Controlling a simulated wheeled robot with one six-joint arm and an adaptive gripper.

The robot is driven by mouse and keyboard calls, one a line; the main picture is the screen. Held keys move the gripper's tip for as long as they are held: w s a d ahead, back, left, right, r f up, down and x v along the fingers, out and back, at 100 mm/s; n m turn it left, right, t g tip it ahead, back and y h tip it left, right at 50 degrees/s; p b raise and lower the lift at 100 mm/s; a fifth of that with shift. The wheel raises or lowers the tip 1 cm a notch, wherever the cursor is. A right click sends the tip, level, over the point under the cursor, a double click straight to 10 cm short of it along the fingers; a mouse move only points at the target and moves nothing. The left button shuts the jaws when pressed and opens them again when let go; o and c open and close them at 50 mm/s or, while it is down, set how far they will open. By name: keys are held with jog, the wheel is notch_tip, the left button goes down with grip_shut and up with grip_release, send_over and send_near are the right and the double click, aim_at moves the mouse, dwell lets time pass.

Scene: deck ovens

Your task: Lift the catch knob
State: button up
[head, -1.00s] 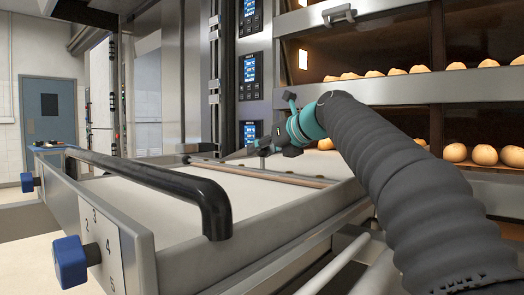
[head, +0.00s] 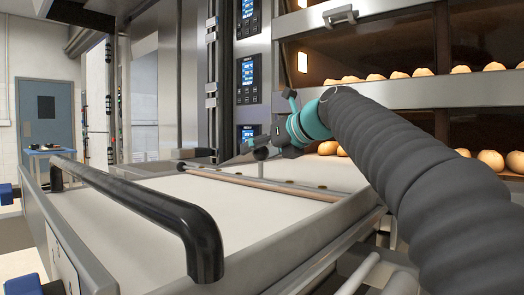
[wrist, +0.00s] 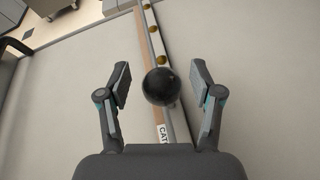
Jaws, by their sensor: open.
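The catch knob is a round black ball (wrist: 161,86) in the wrist view. It sits on a metal and wood rail beside a white label that partly reads "CAT". My gripper (wrist: 160,82) is open, with one finger on each side of the knob and clear gaps between. In the head view the knob (head: 261,153) is a small dark shape, just left of my gripper (head: 265,147). The gripper is low over the pale loader belt there. How far the knob lies below the fingertips is hard to tell.
The loader belt (head: 150,200) has a thick black handle (head: 150,205) across its near end. A wooden bar (head: 270,186) crosses the belt. Deck ovens with bread rolls (head: 490,160) stand behind at the right. Brass discs (wrist: 154,29) line the rail.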

jog(key=v, duration=1.2)
